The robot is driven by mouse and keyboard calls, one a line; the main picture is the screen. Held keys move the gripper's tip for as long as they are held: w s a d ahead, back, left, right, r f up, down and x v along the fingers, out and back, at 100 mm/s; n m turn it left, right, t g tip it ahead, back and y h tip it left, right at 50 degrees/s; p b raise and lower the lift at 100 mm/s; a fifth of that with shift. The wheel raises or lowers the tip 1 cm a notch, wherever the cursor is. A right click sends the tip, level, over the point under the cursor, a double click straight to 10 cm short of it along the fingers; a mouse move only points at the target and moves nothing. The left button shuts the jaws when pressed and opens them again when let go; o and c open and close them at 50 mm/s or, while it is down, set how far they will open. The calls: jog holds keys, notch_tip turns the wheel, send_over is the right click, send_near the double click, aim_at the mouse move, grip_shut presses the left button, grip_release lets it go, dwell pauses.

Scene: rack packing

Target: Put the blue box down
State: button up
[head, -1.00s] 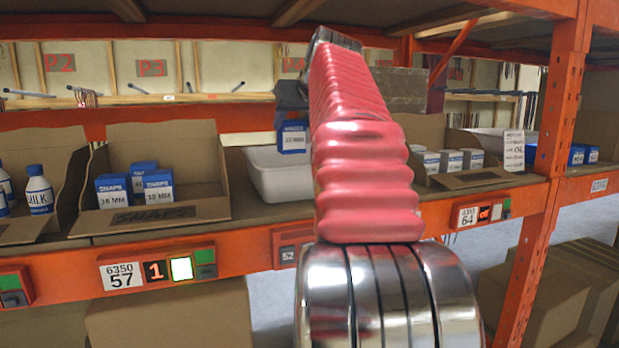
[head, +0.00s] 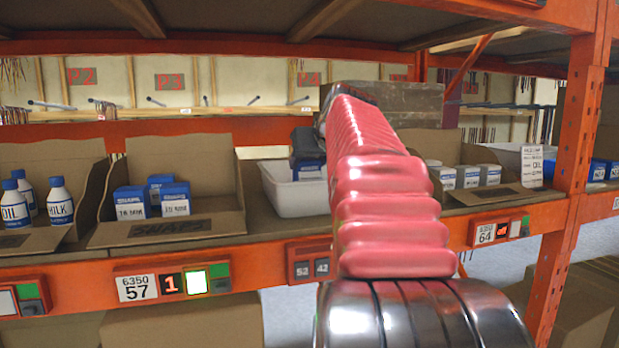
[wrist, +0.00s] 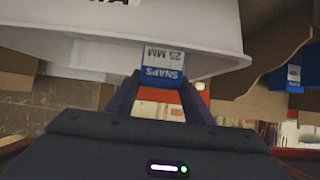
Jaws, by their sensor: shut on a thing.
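My gripper (head: 306,148) is shut on a blue and white box (head: 309,172). In the wrist view the gripper (wrist: 163,88) has a finger on each side of the box (wrist: 162,70), whose label reads SNAPS 25 MM upside down. In the head view the box is at the opening of a white tray (head: 292,203) on the shelf, its lower part overlapping the tray's inside. The tray also fills the top of the wrist view (wrist: 60,40). I cannot tell whether the box touches the tray. My red arm hides the tray's right side.
Left of the tray, a cardboard bin (head: 185,228) holds three blue and white boxes (head: 160,196). At right, a carton (head: 490,192) holds several white and blue boxes. An orange upright (head: 578,120) stands at the right.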

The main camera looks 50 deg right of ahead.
aim_at(309, 175)
jog(key=shift+f, duration=1.9)
jog(key=shift+f, duration=0.1)
jog(key=o, duration=1.1)
jog(key=shift+o, duration=0.2)
jog(key=v, duration=1.2)
